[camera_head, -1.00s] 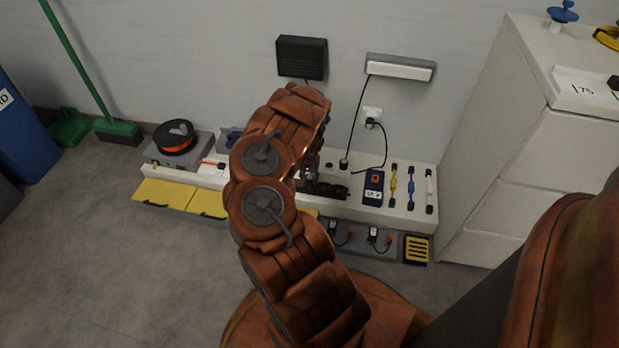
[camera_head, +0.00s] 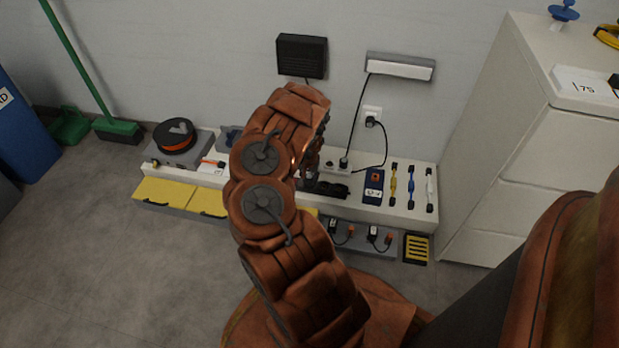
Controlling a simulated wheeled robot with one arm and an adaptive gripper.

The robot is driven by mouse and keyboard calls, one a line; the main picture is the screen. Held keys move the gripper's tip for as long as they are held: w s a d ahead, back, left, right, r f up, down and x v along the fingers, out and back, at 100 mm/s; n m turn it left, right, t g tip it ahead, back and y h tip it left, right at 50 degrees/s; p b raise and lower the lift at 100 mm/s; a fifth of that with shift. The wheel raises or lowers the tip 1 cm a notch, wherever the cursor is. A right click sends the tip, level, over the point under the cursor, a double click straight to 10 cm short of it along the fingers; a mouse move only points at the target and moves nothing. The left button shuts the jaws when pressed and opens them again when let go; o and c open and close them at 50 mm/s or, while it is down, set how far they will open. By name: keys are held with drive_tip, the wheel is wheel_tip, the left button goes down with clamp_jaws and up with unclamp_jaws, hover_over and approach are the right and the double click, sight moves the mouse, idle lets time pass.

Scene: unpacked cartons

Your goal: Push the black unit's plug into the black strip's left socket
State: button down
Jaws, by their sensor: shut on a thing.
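The black unit (camera_head: 302,57) hangs on the wall, and its cord drops from its underside behind my arm. The black strip (camera_head: 330,189) lies on the white bench, its left part hidden by my arm. My gripper (camera_head: 309,174) is mostly hidden behind my own wrist, low over the bench at the strip's left end. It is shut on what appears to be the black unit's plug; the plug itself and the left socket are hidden. I cannot tell whether the plug touches the strip.
A white wall unit (camera_head: 400,67) has a cord running down to a plug (camera_head: 343,163) behind the black strip. Another plug sits in the wall outlet (camera_head: 371,117). A blue device (camera_head: 374,187) and several tools lie at right. A cabinet (camera_head: 530,130) bounds the right side.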

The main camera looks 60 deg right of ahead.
sight(309, 177)
drive_tip(key=c, duration=0.7)
unclamp_jaws()
drive_tip(key=shift+r, duration=0.1)
drive_tip(key=shift+a+r, duration=0.15)
drive_tip(key=shift+r, duration=0.9)
drive_tip(key=shift+a+r, duration=0.1)
drive_tip(key=shift+r, duration=0.9)
drive_tip(key=shift+s+a+r, duration=0.1)
drive_tip(key=shift+a+r, duration=0.05)
drive_tip(key=shift+r, duration=1.15)
drive_tip(key=shift+s+a+r, duration=0.1)
drive_tip(key=shift+a+r, duration=0.05)
drive_tip(key=shift+r, duration=1.1)
drive_tip(key=shift+a+r, duration=0.15)
drive_tip(key=shift+r, duration=1.15)
